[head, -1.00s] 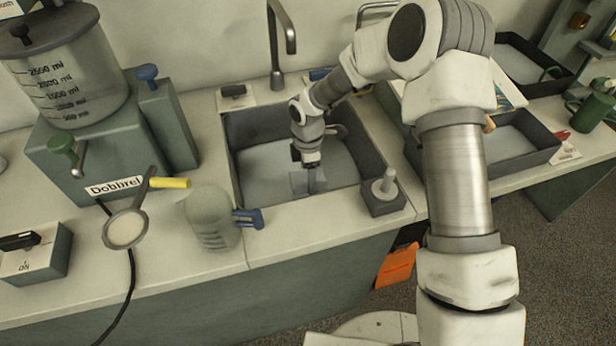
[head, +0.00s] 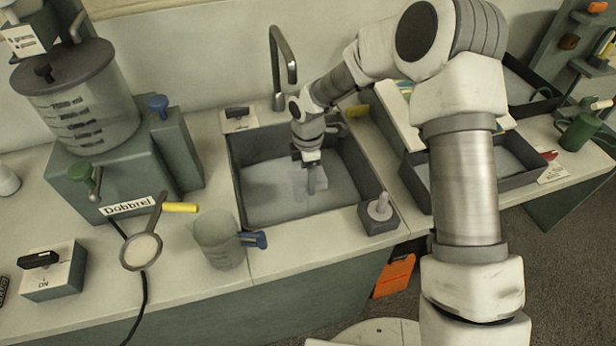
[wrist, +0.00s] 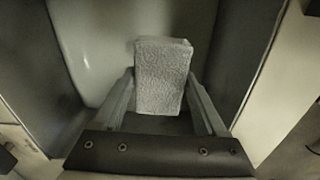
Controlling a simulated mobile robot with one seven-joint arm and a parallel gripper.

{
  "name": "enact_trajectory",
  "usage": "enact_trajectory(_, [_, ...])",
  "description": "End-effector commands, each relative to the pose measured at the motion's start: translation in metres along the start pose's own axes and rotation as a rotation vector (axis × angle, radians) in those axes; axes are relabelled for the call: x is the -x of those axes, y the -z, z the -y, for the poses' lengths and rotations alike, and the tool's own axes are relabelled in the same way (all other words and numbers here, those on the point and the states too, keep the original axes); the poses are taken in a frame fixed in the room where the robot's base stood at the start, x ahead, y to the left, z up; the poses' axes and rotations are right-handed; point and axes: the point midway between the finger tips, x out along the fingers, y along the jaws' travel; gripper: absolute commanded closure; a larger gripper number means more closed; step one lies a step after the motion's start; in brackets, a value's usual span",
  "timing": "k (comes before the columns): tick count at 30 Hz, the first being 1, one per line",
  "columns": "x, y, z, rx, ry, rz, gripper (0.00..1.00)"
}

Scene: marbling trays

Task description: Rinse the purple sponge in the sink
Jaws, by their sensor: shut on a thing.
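The sponge (wrist: 162,75) is a rough-textured block that looks pale grey, not clearly purple, in the wrist view. My gripper (wrist: 160,92) is shut on it, with one finger against each side. In the head view, my gripper (head: 311,172) points down inside the dark-walled sink (head: 258,218), and the sponge is a small pale patch, partly hidden by the fingers. The sink holds a flat grey surface; I cannot tell whether it is water or whether the sponge touches it. A curved metal tap (head: 279,62) stands behind the sink.
Dark walls surround my gripper. A small block with a grey knob (head: 380,208) sits at the sink's front right corner. A measuring jug (head: 217,240) and a round strainer (head: 141,252) stand left. A large tank (head: 75,100) is behind them. Dark trays (head: 520,178) lie right.

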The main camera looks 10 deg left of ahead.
Motion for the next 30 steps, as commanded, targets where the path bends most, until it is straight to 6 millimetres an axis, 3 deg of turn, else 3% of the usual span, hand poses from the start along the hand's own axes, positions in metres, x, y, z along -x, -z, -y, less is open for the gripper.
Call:
enact_trajectory(15, [0.044, 0.000, 0.000, 0.000, 0.000, 0.000, 0.48])
enact_trajectory(30, [0.045, 0.000, 0.000, 0.000, 0.000, 0.000, 0.48])
